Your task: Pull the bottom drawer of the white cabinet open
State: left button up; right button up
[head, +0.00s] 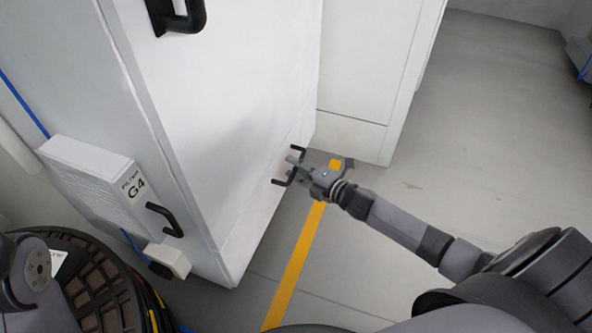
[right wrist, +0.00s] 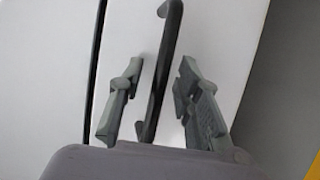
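The white cabinet (head: 225,110) stands at the left in the head view. Its bottom drawer (head: 262,205) is the low front panel and looks shut, flush with the panel above. The drawer's black bar handle (head: 284,183) shows there and also in the right wrist view (right wrist: 158,75). My right gripper (head: 297,171) is at this handle. In the right wrist view its two fingers (right wrist: 155,105) are apart, one on each side of the bar, with gaps to it. My left gripper is not in view; only part of my left arm shows at the lower left.
A filter box marked G4 (head: 90,182) with a black handle (head: 165,219) is on the cabinet's left side. A cable reel (head: 100,285) stands at the lower left. A yellow floor line (head: 300,255) runs before the drawer. The grey floor to the right is clear.

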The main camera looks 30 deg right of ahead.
jog(key=shift+c, duration=0.5)
grip_shut()
dwell(0.5)
